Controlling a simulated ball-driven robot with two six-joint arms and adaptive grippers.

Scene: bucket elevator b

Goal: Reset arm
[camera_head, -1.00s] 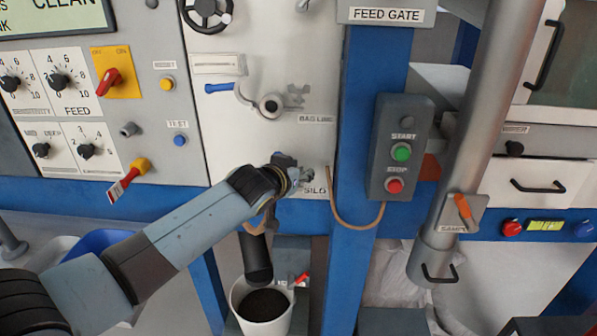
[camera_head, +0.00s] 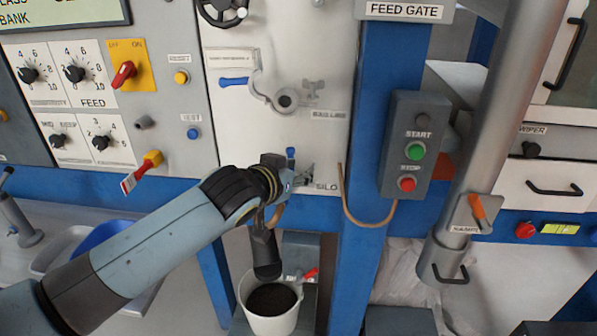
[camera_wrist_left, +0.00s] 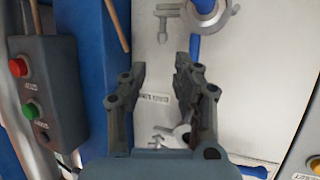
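My left arm reaches in from the lower left of the head view. The coupling at this lever is mostly hidden in the head view. My right gripper is not in view.
Above is the BAG LINE coupling (camera_head: 284,99) with a level blue handle (camera_head: 233,81). A START/STOP box (camera_head: 413,150) hangs on the blue post (camera_head: 397,60) to the right. A white bucket (camera_head: 270,323) with dark contents stands under a dark spout (camera_head: 265,256).

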